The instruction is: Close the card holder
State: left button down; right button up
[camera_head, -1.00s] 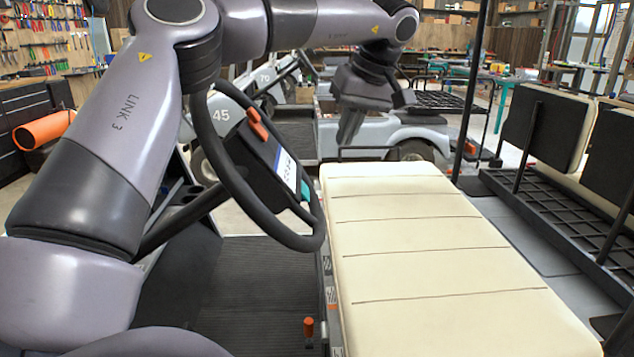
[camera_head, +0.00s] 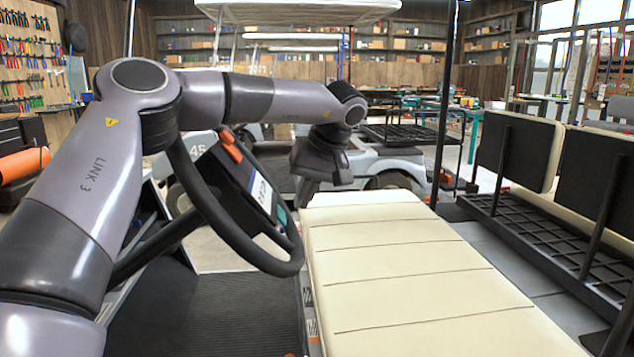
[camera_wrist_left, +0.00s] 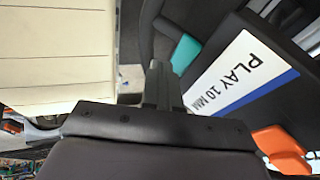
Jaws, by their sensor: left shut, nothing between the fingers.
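A white card reading "PLAY 10 MM" with a blue edge (camera_wrist_left: 243,72) sits on the dark panel behind the steering wheel. It shows at a slant in the head view (camera_head: 261,191). An orange piece (camera_wrist_left: 281,149) is at one end and a teal piece (camera_wrist_left: 185,53) at the other; I cannot tell which part of the card holder moves. My left gripper (camera_head: 308,192) is shut and empty, pointing down at the far left corner of the seat, to the right of the card. In the left wrist view its fingers (camera_wrist_left: 157,72) are together, apart from the card. My right gripper is out of view.
The black steering wheel (camera_head: 222,225) stands between the head camera and the panel. The cream bench seat (camera_head: 410,270) lies right of it. A dark post (camera_head: 446,110) rises beyond the seat, and a rear bench with a black grid (camera_head: 545,235) is at the right.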

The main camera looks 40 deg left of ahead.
aim_at(283, 216)
pick_arm(q)
jog(key=shift+s+a+f, duration=0.6)
jog(key=shift+s+f, duration=0.1)
jog(key=shift+s, duration=0.15)
jog(key=shift+s+a+f, duration=0.3)
jog(key=shift+s+f, duration=0.05)
jog(key=shift+s, duration=0.1)
jog(key=shift+s+f, duration=0.2)
jog(key=shift+f, duration=0.25)
jog(key=p+v, duration=0.1)
jog(key=v, duration=0.7)
jog(key=shift+w+p, duration=0.2)
jog(key=shift+p, duration=0.1)
jog(key=shift+r, duration=0.1)
